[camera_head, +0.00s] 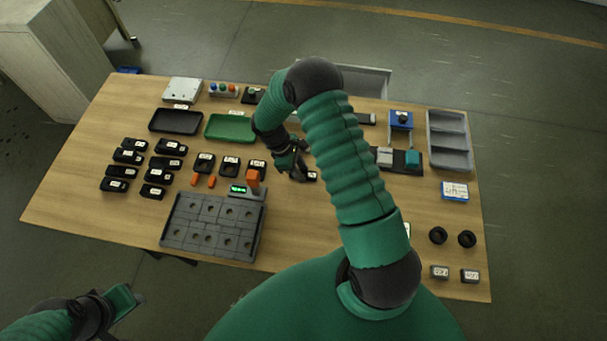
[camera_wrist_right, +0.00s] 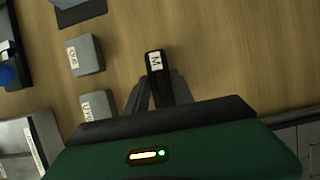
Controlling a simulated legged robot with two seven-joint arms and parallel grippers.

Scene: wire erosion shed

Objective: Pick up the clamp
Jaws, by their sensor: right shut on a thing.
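A small black piece with a white label marked M, which I take to be the clamp, shows in the right wrist view (camera_wrist_right: 154,62) between the fingers of my right gripper (camera_wrist_right: 158,92). In the head view, my right gripper (camera_head: 299,174) is low over the middle of the table, shut on this piece, whose labelled end (camera_head: 312,176) just shows. I cannot tell whether the piece still touches the table. My left gripper (camera_head: 125,298) is at the lower left, off the table; its jaws are unclear.
Labelled black holders (camera_head: 230,165) stand left of my right gripper, with a grey fixture plate (camera_head: 212,226) in front. A green tray (camera_head: 231,127) and a black tray (camera_head: 175,121) lie behind. A grey bin (camera_head: 449,140) stands at right. My right arm hides part of the table.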

